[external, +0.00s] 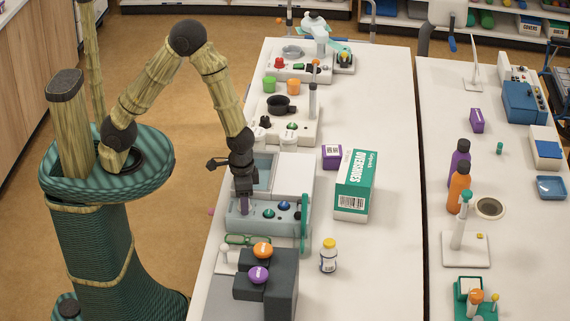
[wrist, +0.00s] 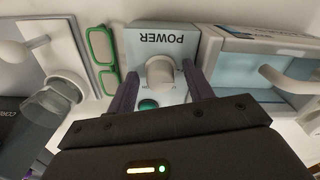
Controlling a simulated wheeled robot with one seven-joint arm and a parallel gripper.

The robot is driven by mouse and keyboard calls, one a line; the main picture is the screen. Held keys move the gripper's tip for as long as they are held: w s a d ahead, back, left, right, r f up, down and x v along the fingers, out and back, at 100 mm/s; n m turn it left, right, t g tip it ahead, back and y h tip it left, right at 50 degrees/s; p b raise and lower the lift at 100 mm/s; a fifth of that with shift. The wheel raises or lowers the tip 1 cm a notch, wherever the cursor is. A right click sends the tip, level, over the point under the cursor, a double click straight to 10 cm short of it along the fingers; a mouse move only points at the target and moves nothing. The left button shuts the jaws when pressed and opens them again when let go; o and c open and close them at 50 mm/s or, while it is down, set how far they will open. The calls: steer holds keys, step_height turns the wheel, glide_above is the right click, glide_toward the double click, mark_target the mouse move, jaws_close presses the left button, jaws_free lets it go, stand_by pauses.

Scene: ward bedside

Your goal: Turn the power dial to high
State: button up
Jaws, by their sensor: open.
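The power dial (wrist: 162,72) is a pale grey knob below the upside-down word POWER in the wrist view. It sits on the light blue panel of a device (external: 262,219). My gripper (external: 242,208) points down at the left part of this panel in the external view and hides the dial there. In the wrist view my gripper (wrist: 160,88) is open, with one dark finger on each side of the dial. I cannot tell whether the fingers touch it. A green button (wrist: 148,104) lies close to the left finger. The dial's setting marks are not readable.
Green-framed glasses (wrist: 103,60) lie beside the panel. A dark stepped block (external: 283,282) with orange and purple knobs stands in front. An overshoes box (external: 355,185) and a yellow-capped bottle (external: 328,258) stand to the right.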

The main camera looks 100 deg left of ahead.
steer(key=c, duration=1)
